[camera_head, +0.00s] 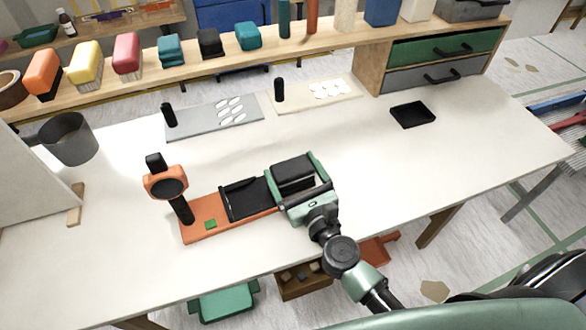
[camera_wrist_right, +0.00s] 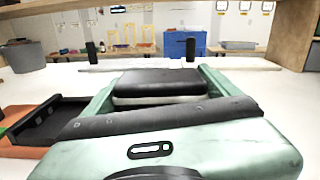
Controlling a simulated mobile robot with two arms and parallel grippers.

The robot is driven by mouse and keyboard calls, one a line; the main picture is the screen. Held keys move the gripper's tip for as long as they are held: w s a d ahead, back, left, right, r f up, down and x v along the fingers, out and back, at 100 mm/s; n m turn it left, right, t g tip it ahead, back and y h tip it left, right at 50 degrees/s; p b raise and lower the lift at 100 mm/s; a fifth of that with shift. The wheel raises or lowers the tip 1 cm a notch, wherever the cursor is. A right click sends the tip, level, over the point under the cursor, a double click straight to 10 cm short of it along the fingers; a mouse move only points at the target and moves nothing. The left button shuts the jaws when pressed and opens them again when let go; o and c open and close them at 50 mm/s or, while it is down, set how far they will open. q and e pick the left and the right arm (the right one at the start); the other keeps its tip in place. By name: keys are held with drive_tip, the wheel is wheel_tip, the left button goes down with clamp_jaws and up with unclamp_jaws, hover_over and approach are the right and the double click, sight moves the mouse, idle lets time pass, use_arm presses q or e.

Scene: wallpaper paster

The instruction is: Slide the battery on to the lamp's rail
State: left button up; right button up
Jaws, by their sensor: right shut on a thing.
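An orange lamp (camera_head: 167,184) stands upright at the left end of an orange base (camera_head: 196,232) on the white table. A black rail (camera_head: 244,198) lies on the base, to the right of a small green patch. The black battery (camera_head: 293,172) is between the fingers of my right gripper (camera_head: 300,180), just right of the rail. In the right wrist view the battery (camera_wrist_right: 160,85) shows dark on top with a pale lower edge, held between the green fingers. Whether battery and rail touch I cannot tell. My left gripper is not in view.
A grey board (camera_head: 205,118) and a beige board (camera_head: 322,93) with white pieces lie behind. A black tray (camera_head: 413,115) is at the right, a grey pot (camera_head: 69,140) at the left. A shelf with brushes runs along the back.

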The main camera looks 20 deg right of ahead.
drive_tip(key=shift+s+a, duration=0.15)
drive_tip(key=shift+a, duration=1.25)
drive_tip(key=shift+s+a, duration=0.15)
drive_tip(key=shift+a, duration=1.25)
drive_tip(key=shift+s+a+b, duration=0.15)
drive_tip(key=shift+a+b, duration=0.05)
drive_tip(key=shift+a, duration=1.2)
drive_tip(key=shift+s+a+b, duration=0.15)
drive_tip(key=shift+a+b, duration=0.05)
drive_tip(key=shift+a, duration=1.2)
drive_tip(key=o, duration=1.8)
drive_tip(key=shift+c, duration=0.2)
